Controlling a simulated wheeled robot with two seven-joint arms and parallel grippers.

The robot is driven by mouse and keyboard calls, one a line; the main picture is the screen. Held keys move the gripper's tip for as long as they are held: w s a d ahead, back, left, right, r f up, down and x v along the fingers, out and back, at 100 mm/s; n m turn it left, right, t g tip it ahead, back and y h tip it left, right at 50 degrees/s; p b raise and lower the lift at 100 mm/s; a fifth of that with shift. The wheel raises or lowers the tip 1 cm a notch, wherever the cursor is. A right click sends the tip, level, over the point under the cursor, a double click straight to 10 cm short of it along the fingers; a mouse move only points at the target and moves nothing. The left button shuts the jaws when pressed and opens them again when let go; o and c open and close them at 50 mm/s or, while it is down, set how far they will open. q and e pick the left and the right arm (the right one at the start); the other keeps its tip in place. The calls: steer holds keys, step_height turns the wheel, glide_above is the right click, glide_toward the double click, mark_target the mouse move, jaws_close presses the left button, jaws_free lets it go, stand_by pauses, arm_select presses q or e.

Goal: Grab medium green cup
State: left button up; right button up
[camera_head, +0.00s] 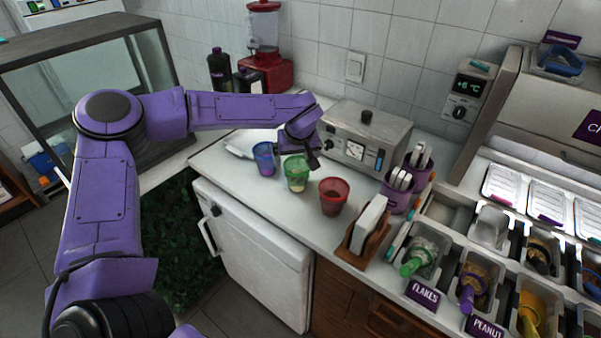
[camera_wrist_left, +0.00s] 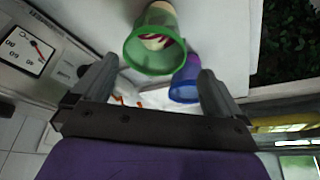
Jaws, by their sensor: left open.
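The green cup (camera_head: 296,176) stands upright on the white counter, between a blue cup (camera_head: 264,159) and a red cup (camera_head: 333,197). My left gripper (camera_head: 309,158) is beside the green cup's upper right side, near its rim. In the left wrist view, the green cup (camera_wrist_left: 152,52) shows ahead of and partly between the open fingers of my left gripper (camera_wrist_left: 157,85); pale and dark red contents show inside. The blue cup (camera_wrist_left: 186,84) is close to the right finger in that view. The jaws hold nothing. My right gripper is out of view.
A grey machine (camera_head: 366,137) with dials stands behind the cups. A wooden holder (camera_head: 357,243), purple containers (camera_head: 399,192) and topping bins (camera_head: 422,257) are to the right. A red blender (camera_head: 264,72) and dark bottle (camera_head: 219,71) stand at the back. The counter's front strip is clear.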

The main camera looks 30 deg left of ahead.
mark_target(297, 168)
arm_select(q)
steer(key=x, duration=0.2)
steer(key=p+x, duration=0.1)
steer(key=x, duration=0.4)
steer(key=shift+w+d+f+p, duration=0.25)
steer(key=shift+w+d+p, duration=0.05)
steer(key=shift+p, duration=0.1)
steer(key=shift+a+f, duration=0.1)
steer(key=c, duration=0.8)
